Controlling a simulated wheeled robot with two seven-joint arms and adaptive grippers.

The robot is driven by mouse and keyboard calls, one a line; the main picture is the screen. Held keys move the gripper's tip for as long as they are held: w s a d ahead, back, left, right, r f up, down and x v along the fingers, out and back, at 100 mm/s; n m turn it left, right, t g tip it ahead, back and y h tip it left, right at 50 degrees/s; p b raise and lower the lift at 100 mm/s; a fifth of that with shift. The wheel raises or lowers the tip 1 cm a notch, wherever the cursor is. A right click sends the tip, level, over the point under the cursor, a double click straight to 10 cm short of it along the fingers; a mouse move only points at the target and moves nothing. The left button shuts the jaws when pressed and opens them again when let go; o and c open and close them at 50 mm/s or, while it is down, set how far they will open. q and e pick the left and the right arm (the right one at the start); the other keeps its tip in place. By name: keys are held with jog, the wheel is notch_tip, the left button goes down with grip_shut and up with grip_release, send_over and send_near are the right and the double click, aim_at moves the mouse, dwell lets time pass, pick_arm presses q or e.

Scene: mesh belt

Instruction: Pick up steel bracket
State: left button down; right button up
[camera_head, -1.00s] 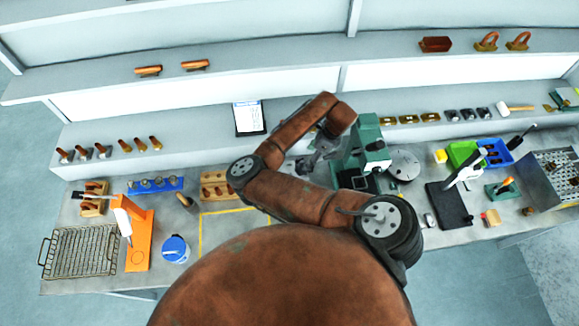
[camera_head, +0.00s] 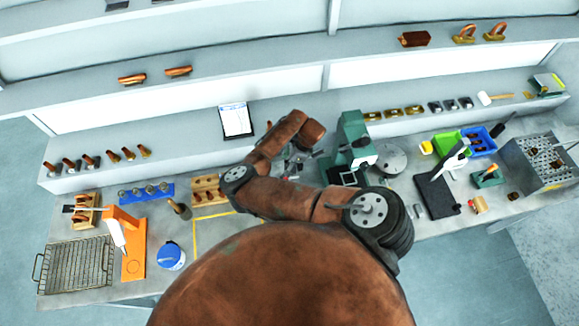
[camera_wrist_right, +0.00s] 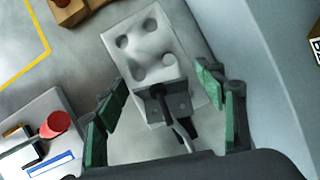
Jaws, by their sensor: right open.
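The steel bracket (camera_wrist_right: 150,48) shows in the right wrist view as a pale grey plate with several round holes, lying tilted in the picture. A darker grey part with small holes is at its lower end; I cannot tell whether it belongs to the bracket. My right gripper (camera_wrist_right: 162,84) is open, its green-padded fingers on either side of the bracket's lower part, with gaps visible. In the head view the right gripper (camera_head: 297,160) is small and partly hidden by my brown arm, and the bracket cannot be made out there. My left gripper is not in view.
A green press (camera_head: 356,140) stands just right of the gripper. A wooden block (camera_head: 207,188) with holes is to its left. A tablet-like clipboard (camera_head: 237,121) leans behind. A red-knobbed item (camera_wrist_right: 55,125) is at left in the wrist view. Yellow tape marks the bench.

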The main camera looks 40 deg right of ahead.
jog(key=shift+c, duration=0.2)
jog(key=c, duration=1.3)
